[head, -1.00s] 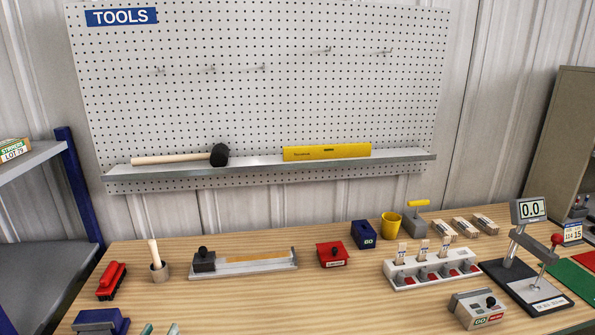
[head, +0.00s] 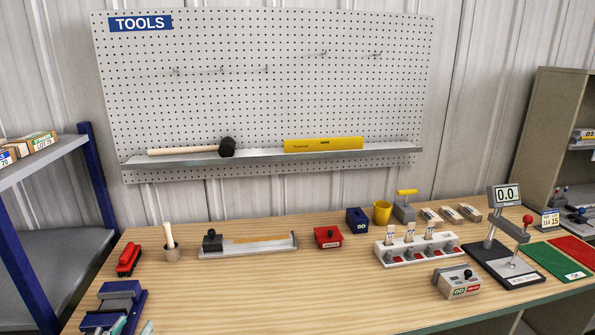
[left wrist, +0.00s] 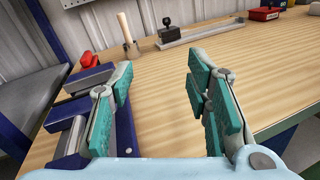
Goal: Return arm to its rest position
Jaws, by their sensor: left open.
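My left gripper (head: 134,327) shows only as teal fingertips at the bottom left edge of the head view. In the left wrist view my left gripper (left wrist: 160,82) is open, its two teal-padded fingers wide apart with nothing between them. Its fingers are over the wooden table (head: 330,285), beside a blue vise-like block (head: 124,295). That block also shows in the left wrist view (left wrist: 72,145), partly behind the left finger. The rest of the left arm is hidden below the head view. My right gripper is in neither view.
A red stapler-like tool (head: 128,260), a handle in a round holder (head: 171,245) and a long grey tray (head: 250,248) stand at the table's left. A slotted white stand (head: 390,257), a grey box (head: 457,281) and a scale (head: 507,260) are at right. The front middle is clear.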

